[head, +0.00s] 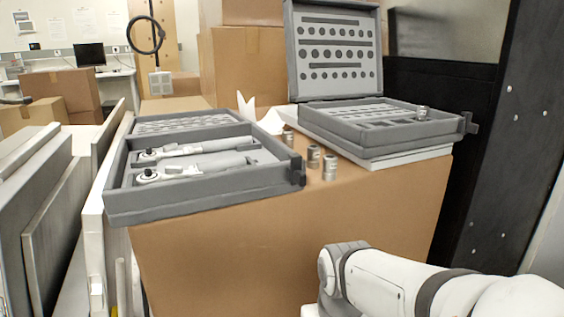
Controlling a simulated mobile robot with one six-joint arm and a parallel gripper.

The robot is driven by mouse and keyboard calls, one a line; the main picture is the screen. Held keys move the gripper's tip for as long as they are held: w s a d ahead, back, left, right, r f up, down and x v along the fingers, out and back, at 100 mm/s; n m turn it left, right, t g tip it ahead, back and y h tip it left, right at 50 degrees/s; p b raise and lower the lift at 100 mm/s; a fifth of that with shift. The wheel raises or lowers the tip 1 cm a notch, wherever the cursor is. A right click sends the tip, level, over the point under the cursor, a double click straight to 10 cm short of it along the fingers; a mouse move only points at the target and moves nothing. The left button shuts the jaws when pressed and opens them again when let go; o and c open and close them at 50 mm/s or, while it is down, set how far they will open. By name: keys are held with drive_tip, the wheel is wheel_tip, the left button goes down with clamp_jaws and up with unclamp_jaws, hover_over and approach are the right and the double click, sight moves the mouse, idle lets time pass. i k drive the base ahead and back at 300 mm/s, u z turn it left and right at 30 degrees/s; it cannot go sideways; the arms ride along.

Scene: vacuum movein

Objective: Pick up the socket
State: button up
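Three metallic sockets stand in a slanting row on the cardboard box top between two tool cases: a near one (330,167), a middle one (314,157) and a far one (288,137). Another socket (422,113) sits at the right end of the right tool case (375,125). The frame does not show which socket is meant. My white arm reaches in at the lower right, in front of the box and below its top. My gripper's fingers are not visible.
The left tool case (135,207) lies open with two ratchets (190,171) in it. The right case's perforated lid stands up behind it. A large cardboard box (210,265) supports both cases. A black panel (490,150) stands at right; boards (50,200) lean at left.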

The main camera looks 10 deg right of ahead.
sight(330, 161)
drive_tip(key=u, duration=1)
drive_tip(key=k, duration=1.4)
drive_tip(key=z, duration=0.45)
drive_tip(key=i, duration=0.95)
drive_tip(key=z, duration=0.05)
